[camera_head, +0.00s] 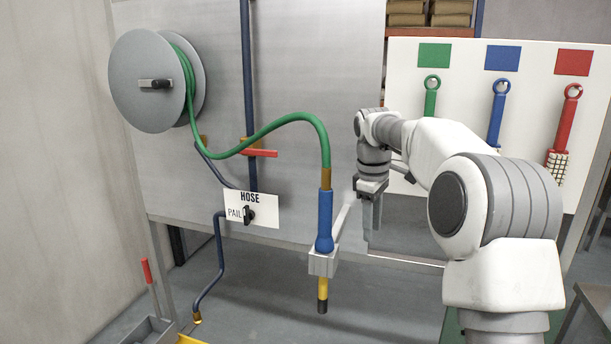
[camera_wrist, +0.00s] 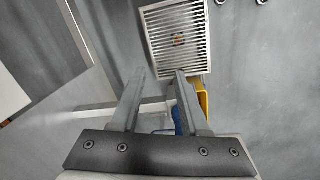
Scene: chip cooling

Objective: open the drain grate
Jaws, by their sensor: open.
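The drain grate (camera_wrist: 176,18) is a pale metal square with parallel slats in a frame, at the top of the wrist view. It looks flat on the grey floor, with a small orange-brown spot near its middle. I cannot make it out in the head view. My gripper (camera_wrist: 159,74) is open with nothing between its fingers. Its fingertips appear just below and left of the grate in the wrist view, apart from it. In the head view my gripper (camera_head: 371,222) points down in front of the grey panel.
A blue nozzle (camera_head: 325,215) on a green hose (camera_head: 270,126) sits in a grey holder left of my gripper. A tool board (camera_head: 460,60) with green, blue and red tools stands at the right. A yellow object (camera_wrist: 203,100) lies below the grate.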

